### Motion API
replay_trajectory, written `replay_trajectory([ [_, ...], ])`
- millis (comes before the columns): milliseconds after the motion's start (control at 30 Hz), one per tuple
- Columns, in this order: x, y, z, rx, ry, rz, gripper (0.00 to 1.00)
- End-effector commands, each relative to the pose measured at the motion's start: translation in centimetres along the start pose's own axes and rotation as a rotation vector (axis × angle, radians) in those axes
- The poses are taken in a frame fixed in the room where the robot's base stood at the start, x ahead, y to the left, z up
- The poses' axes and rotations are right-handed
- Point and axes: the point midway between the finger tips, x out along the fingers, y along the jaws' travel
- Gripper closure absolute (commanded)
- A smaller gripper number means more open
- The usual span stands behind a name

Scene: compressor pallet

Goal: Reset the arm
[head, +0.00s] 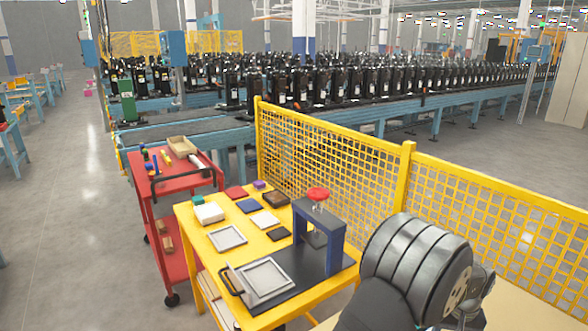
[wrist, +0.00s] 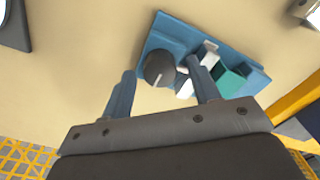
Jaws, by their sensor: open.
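My gripper (wrist: 160,66) shows in the wrist view with its two blue fingers spread apart and nothing held between them. Beyond the fingertips is a blue tray or fixture (wrist: 168,28) on a beige surface (wrist: 80,60). On it are a dark round part (wrist: 159,69), white pieces (wrist: 206,53) and a teal block (wrist: 231,83). The round part shows between the fingers; I cannot tell how far away it is. The right finger hides part of the tray. In the head view my dark ribbed arm fills the lower right, and the fingers cannot be made out.
A yellow table (head: 190,227) holds small blocks, trays and a blue press frame (head: 335,240) with a red knob (head: 318,194). A red cart (head: 150,209) stands left of it. Yellow mesh fencing (head: 490,205) runs behind the arm. Conveyors with black compressors (head: 285,85) lie beyond.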

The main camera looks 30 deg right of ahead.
Motion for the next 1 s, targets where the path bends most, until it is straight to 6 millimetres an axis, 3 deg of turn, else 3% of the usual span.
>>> replay_trajectory([
  [600, -0.01, 0.02, 0.02, 0.451, 0.006, 0.000, 0.44],
  [1000, 0.00, 0.01, 0.03, 0.515, 0.007, 0.000, 0.44],
])
